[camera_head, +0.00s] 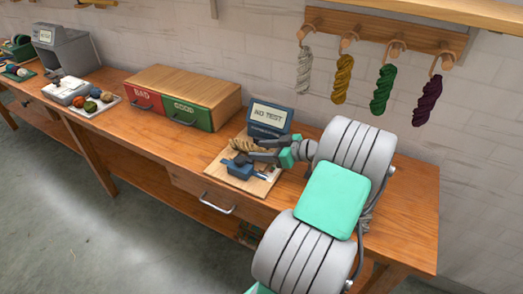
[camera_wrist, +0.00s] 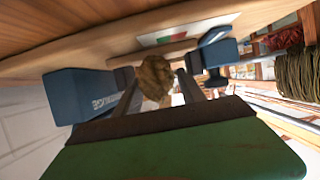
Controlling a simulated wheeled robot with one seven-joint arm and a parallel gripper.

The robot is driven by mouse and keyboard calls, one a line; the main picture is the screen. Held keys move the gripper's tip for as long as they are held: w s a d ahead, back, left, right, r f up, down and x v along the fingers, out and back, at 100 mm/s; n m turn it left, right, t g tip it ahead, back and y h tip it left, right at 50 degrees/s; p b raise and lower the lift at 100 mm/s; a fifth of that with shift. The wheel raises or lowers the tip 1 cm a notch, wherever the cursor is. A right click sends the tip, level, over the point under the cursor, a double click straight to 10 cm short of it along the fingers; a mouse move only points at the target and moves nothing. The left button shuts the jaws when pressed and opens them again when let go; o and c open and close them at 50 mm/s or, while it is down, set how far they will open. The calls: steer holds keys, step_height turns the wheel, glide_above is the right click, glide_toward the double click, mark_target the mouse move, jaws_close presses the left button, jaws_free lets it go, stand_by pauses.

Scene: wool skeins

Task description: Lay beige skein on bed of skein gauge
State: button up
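The skein gauge has a wooden board (camera_head: 258,186), a blue-framed screen (camera_head: 269,117) reading "NO TEST" and a blue clamp-like block (camera_head: 240,167). The beige skein (camera_head: 239,145) is over the board, in front of the screen. My gripper (camera_head: 250,154) reaches in from the right, low over the gauge. In the wrist view the beige skein (camera_wrist: 155,78) fills the space between my two dark fingertips, with blue gauge parts (camera_wrist: 78,97) on both sides. The fingers partly hide the bed, and I cannot tell whether the skein touches it.
A wooden box with red "BAD" (camera_head: 143,99) and green "GOOD" (camera_head: 188,113) drawers stands left of the gauge. Grey, mustard, green and purple skeins (camera_head: 383,90) hang from a wall rack (camera_head: 385,30). A tray of yarn balls (camera_head: 97,103) lies farther left.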

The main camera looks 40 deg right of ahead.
steer(key=shift+r, duration=0.15)
steer(key=shift+s+d, duration=0.2)
steer(key=shift+s, duration=0.15)
steer(key=p+v, duration=0.4)
steer(key=v, duration=0.7)
steer(key=shift+s+r, duration=0.1)
steer(key=shift+r, duration=0.05)
